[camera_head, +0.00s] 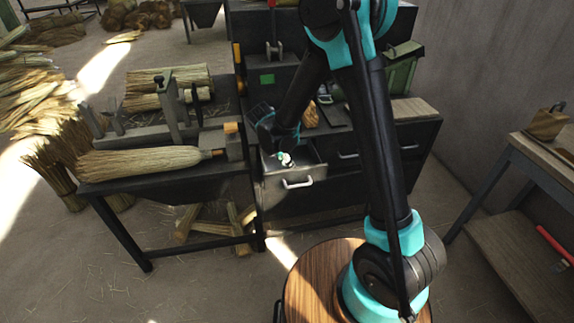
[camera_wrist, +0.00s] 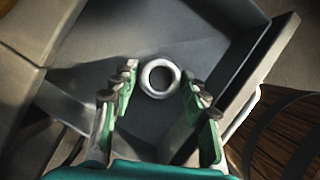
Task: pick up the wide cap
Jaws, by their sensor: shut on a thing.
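The wide cap (camera_wrist: 160,77) is a pale grey-white ring with a dark round opening, seen in the wrist view. My gripper (camera_wrist: 160,74) has its green-padded fingers on the left and right sides of the cap, with the tips shut on it. The open drawer (camera_head: 306,187) lies beneath, and its dark grey inside fills much of the wrist view. How far the cap is from the drawer floor cannot be told.
The drawer's front wall and handle (camera_head: 298,184) are close to my gripper. A broom (camera_head: 140,160) lies on the bench to the left. A round wooden top (camera_head: 305,280) is below my arm. A side table (camera_head: 545,155) stands at the right.

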